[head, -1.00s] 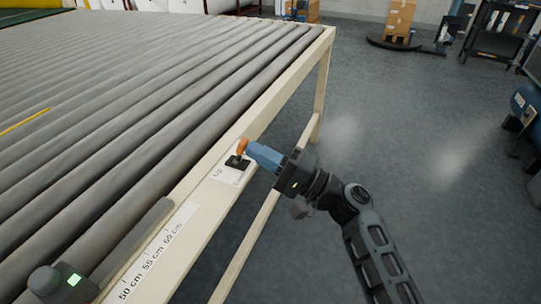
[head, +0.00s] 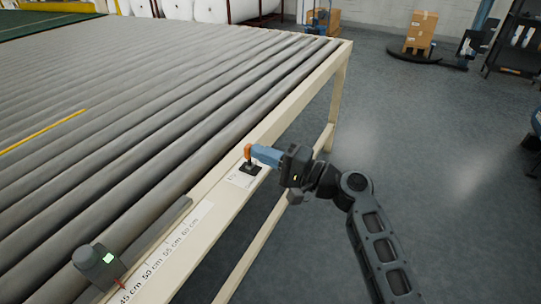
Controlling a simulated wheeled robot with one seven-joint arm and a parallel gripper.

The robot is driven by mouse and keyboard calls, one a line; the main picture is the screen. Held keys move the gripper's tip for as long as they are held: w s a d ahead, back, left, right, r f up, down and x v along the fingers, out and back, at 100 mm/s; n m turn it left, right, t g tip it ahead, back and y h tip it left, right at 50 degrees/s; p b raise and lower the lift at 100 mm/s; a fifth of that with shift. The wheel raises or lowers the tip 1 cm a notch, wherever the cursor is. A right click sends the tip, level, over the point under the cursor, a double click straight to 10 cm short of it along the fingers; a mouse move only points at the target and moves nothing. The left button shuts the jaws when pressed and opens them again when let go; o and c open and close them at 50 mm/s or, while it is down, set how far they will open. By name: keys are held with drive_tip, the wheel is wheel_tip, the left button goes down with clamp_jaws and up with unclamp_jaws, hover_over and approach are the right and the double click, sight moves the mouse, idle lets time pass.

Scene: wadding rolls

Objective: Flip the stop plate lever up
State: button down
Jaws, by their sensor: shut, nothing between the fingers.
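The stop plate lever has an orange knob (head: 248,151) on a small black base (head: 250,168), mounted on the cream side rail of the roller table. A white label lies beside the base; its lettering is hard to read now. My gripper (head: 256,153), with blue fingers, is shut and empty. Its fingertips are right at the orange knob from the right side, seemingly touching it. The fingers hide part of the knob's right side, and I cannot tell the lever's exact tilt.
The roller table's cream frame (head: 300,100) runs diagonally, with grey rollers to its left. Open floor lies to the right; a carton (head: 421,30) stands far back.

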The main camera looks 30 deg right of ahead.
drive_tip(key=shift+w+a+r+b, duration=0.35)
drive_tip(key=shift+w+a+b, duration=0.2)
drive_tip(key=shift+w+b, duration=0.3)
drive_tip(key=shift+a+r, duration=0.15)
drive_tip(key=shift+r, duration=0.1)
